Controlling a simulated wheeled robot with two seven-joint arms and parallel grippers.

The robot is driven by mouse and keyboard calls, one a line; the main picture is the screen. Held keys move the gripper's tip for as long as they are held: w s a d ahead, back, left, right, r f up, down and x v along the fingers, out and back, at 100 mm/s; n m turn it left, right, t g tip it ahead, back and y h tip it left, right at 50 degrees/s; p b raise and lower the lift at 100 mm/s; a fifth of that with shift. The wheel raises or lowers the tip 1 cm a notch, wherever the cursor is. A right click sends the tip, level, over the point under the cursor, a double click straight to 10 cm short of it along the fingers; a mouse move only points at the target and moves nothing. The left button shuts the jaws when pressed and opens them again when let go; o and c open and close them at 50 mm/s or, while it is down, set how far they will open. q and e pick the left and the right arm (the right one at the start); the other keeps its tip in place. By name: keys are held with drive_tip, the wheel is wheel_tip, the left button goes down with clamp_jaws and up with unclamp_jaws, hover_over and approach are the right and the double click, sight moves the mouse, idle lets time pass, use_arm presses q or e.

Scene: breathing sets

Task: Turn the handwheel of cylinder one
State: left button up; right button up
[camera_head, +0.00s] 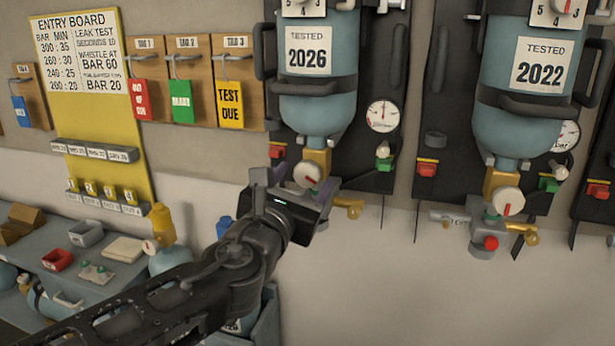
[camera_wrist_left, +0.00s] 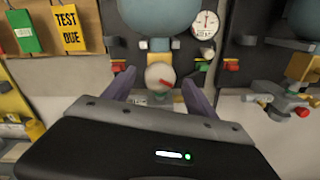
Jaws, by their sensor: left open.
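A blue cylinder (camera_head: 318,110) tagged TESTED 2026 hangs valve-down on a dark wall plate. Its pale round handwheel (camera_head: 307,174) with a red mark sits below a brass block (camera_head: 317,158); the wheel also shows in the left wrist view (camera_wrist_left: 160,75). My left gripper (camera_head: 291,180) is open. In the wrist view its two purple-grey fingers (camera_wrist_left: 159,80) appear on either side of the wheel; I cannot tell whether they touch it. The gripper hides the lower valve. No number one shows on the cylinder. My right gripper is not in view.
A second cylinder (camera_head: 525,115) tagged TESTED 2022 hangs to the right with its own handwheel (camera_head: 507,201). A gauge (camera_head: 383,116) sits beside the first cylinder. A yellow entry board (camera_head: 110,120) is left, above a grey bench (camera_head: 100,285). The wall below the cylinders is clear.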

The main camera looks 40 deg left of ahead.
sight(306, 177)
use_arm(q)
drive_tip(key=shift+x, duration=1.65)
drive_tip(key=shift+c, duration=0.4)
drive_tip(key=c, duration=1.3)
drive_tip(key=shift+f, duration=0.1)
